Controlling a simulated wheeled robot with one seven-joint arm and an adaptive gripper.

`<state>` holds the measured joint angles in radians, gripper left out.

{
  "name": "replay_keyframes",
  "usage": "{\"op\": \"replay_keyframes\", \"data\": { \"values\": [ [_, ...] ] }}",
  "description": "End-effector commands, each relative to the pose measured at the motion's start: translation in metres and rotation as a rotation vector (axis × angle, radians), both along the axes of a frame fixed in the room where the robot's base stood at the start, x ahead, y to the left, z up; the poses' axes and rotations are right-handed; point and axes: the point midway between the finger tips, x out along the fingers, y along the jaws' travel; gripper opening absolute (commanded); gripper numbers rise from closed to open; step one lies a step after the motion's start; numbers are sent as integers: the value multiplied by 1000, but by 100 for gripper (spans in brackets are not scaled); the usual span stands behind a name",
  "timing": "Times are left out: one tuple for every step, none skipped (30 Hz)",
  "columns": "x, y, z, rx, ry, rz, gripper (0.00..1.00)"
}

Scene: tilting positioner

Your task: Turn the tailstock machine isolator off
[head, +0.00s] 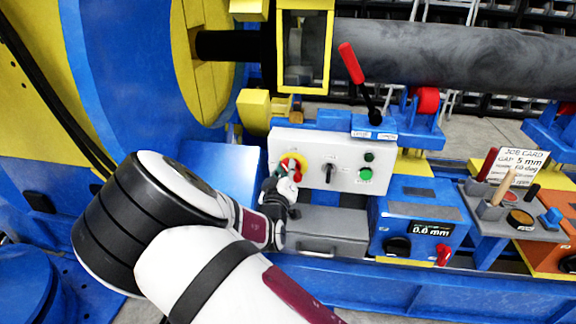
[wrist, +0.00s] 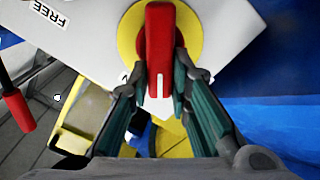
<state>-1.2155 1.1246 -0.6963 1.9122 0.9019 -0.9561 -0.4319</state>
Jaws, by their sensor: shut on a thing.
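The isolator is a red handle (wrist: 160,45) on a round yellow plate (wrist: 129,36), fixed to a white panel. In the wrist view the handle lies along the picture's vertical, with a white line at its lower end. In the head view the isolator (head: 292,161) is at the left of the white control panel (head: 312,147), partly hidden by my gripper. My gripper (wrist: 162,82) is shut on the red handle, one finger on each side of its lower end. Marks beside the plate are mostly hidden by the fingers.
Right of the isolator the panel carries a black selector (head: 328,172) and green buttons (head: 365,175). A red-handled lever (head: 351,64) stands above the panel. A grey drawer box (head: 325,232) and a blue box with a display (head: 418,216) sit below and to the right.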

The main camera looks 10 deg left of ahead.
Motion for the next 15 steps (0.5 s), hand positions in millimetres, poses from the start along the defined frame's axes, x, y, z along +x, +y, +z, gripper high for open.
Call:
{"op": "replay_keyframes", "data": {
  "values": [
    [-1, 1, 0, -45, 1, 1, 0],
    [-1, 2, 0, -74, 2, 1, 0],
    [-1, 3, 0, -111, 3, 2, 0],
    [0, 3, -1, -140, 4, 2, 0],
    [0, 4, -1, -168, 5, 2, 0],
    [0, 4, -2, -206, 6, 2, 0],
    [0, 4, -2, -234, 7, 2, 0],
    [0, 5, -3, -262, 8, 2, 0],
    [0, 5, -3, -300, 9, 2, 0],
    [-1, 5, -4, -329, 10, 2, 0],
    [-1, 6, -5, -358, 12, 3, 0],
    [-1, 7, -6, -396, 13, 3, 0],
    [-1, 7, -6, -424, 14, 3, 0],
    [0, 7, -6, -453, 15, 3, 0],
    [0, 8, -7, -490, 15, 4, 0]
  ]
}}
